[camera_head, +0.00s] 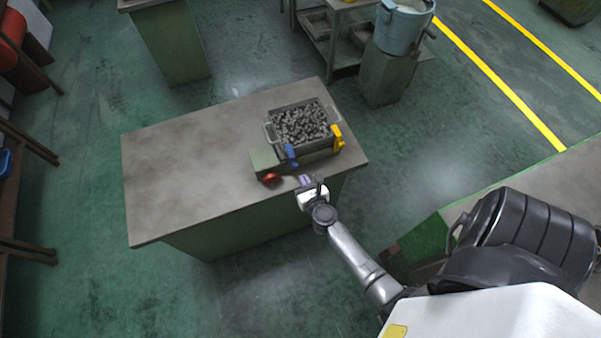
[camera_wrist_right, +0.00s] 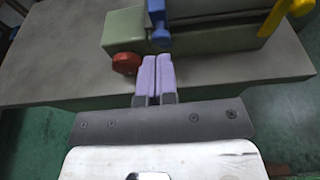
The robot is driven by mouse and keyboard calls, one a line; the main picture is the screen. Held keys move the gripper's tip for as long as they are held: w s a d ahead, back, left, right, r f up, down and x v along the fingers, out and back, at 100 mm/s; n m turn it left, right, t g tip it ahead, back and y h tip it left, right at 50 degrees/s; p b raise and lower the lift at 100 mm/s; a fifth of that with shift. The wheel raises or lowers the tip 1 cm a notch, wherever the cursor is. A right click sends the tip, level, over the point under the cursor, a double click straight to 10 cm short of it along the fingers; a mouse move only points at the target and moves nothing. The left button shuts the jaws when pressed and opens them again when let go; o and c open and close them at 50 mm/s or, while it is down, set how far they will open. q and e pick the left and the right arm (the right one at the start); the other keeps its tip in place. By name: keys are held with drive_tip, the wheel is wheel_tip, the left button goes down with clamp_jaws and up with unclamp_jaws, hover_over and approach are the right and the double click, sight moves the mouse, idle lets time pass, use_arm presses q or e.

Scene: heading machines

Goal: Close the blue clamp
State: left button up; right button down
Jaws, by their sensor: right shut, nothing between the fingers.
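The blue clamp (camera_head: 290,155) stands on the front of a green box-like fixture (camera_head: 264,158) on the table. In the right wrist view the blue clamp (camera_wrist_right: 160,28) hangs at the fixture's front edge, just beyond my fingertips. My right gripper (camera_head: 305,181) is at the table's front edge, just in front of the blue clamp. Its two lilac fingers (camera_wrist_right: 156,62) are together with nothing between them, and they look close to the clamp's lower end. I cannot tell whether they touch it. My left gripper is not in view.
A yellow clamp (camera_head: 338,137) sits to the right on the same fixture. A red knob (camera_head: 271,179) is left of my fingers. A grey bin of metal parts (camera_head: 301,124) stands behind the clamps. The left part of the table (camera_head: 185,170) is clear.

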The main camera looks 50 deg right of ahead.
drive_tip(key=shift+v, duration=1)
